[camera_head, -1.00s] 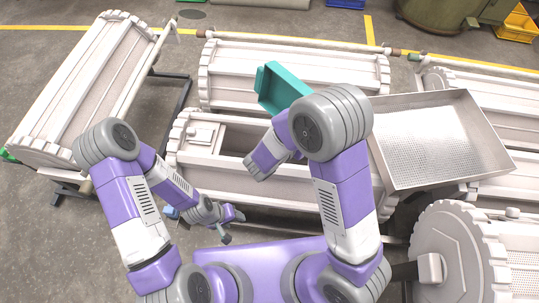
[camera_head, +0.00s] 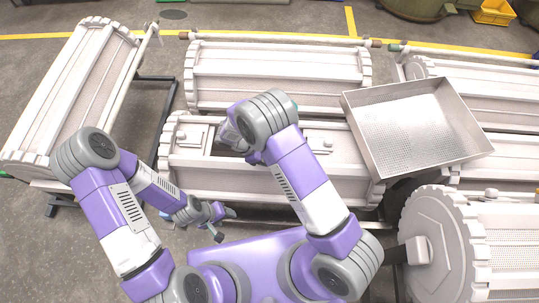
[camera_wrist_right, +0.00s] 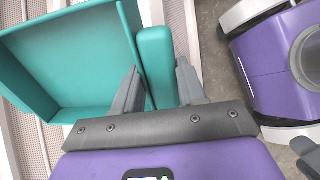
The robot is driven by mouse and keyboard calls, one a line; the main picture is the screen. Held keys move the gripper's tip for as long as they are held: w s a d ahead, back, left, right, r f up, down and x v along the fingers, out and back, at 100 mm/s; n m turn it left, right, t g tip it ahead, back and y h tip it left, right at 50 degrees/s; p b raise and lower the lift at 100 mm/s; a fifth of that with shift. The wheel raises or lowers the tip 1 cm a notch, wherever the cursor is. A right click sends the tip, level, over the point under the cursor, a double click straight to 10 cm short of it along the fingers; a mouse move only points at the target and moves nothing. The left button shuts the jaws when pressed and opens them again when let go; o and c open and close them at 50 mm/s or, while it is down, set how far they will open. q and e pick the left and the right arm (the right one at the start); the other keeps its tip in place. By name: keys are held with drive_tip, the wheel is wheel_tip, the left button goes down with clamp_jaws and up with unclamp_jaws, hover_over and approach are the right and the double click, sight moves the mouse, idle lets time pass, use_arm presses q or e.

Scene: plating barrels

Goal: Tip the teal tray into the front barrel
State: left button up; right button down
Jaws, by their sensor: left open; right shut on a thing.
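The teal tray (camera_wrist_right: 75,55) fills the upper left of the right wrist view, and I see no contents on its visible inner surface. My right gripper (camera_wrist_right: 158,88) is shut on the tray's upright handle (camera_wrist_right: 156,50), one finger on each side. In the head view, my right arm hides nearly all of the tray. The front barrel (camera_head: 185,182) lies in the middle of the head view. My right wrist and arm are over its opening and hide part of it. My left gripper (camera_head: 221,219) is open and empty, low in front of the front barrel.
A perforated metal tray (camera_head: 465,105) rests to the right of the front barrel. A second barrel (camera_head: 280,68) lies behind it, and a tilted barrel (camera_head: 65,90) stands at the left. Another barrel (camera_head: 435,240) is close at the right front. Bare floor (camera_head: 150,115) shows between the left barrels.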

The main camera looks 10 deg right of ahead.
drive_tip(key=y, duration=0.1)
drive_tip(key=d+t+y, duration=0.1)
drive_tip(key=y, duration=0.1)
drive_tip(key=shift+s+d+f+y, duration=0.1)
drive_tip(key=shift+s+f+y, duration=0.1)
drive_tip(key=shift+y, duration=0.1)
drive_tip(key=shift+d+f+t+y, duration=0.15)
drive_tip(key=shift+t+y, duration=0.1)
drive_tip(key=shift+y, duration=0.55)
drive_tip(key=shift+d+f+t+y, duration=0.15)
drive_tip(key=shift+t+y, duration=0.1)
drive_tip(key=shift+y, duration=0.55)
drive_tip(key=shift+s, duration=0.15)
